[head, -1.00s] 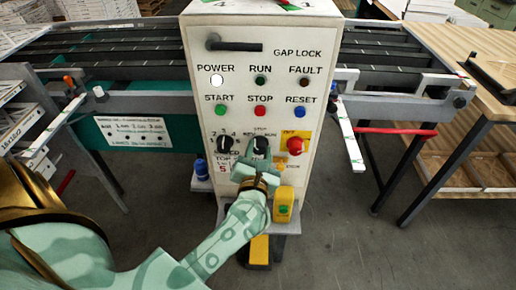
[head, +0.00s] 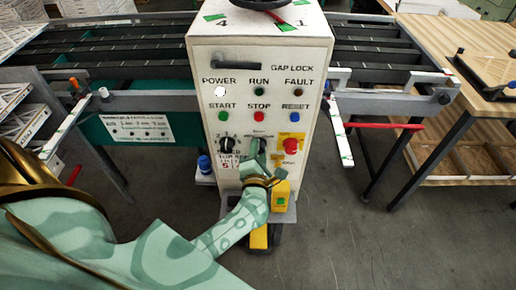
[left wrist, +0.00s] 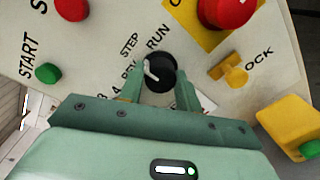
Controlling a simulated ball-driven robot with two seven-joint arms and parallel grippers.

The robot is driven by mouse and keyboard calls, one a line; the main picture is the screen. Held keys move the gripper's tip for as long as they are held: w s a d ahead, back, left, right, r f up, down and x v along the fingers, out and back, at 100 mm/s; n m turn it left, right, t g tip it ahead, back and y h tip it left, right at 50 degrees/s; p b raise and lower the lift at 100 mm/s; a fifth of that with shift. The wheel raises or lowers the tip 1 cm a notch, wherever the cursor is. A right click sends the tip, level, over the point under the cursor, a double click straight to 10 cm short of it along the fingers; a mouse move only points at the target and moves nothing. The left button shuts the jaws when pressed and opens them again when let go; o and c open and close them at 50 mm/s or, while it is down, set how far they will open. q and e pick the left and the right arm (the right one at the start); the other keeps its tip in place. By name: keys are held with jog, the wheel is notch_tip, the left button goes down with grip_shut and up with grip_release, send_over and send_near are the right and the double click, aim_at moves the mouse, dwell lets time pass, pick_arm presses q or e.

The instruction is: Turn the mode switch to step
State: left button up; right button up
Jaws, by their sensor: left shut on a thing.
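The mode switch is a round black knob (left wrist: 160,72) with a white pointer mark, on the white control panel (head: 222,62). In the left wrist view, the labels STEP, RUN and REV stand around it. The white mark leans up and left, toward the STEP side. My left gripper (left wrist: 158,80) has one green finger on each side of the knob and is shut on it. In the head view, my left gripper (head: 256,160) covers most of the switch. My right gripper is not in view.
A red mushroom button (head: 291,143) on a yellow plate sits just right of the switch. A yellow key-like lock knob (left wrist: 234,74) is close by. Another black selector (head: 227,145) is to the left. A yellow box (head: 281,196) with a green button sits below.

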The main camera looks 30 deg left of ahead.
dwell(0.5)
pick_arm(q)
jog(key=o, duration=1)
jog(key=shift+w, duration=0.1)
jog(key=shift+w+r, duration=0.1)
jog(key=shift+s, duration=0.2)
jog(key=v, duration=1.6)
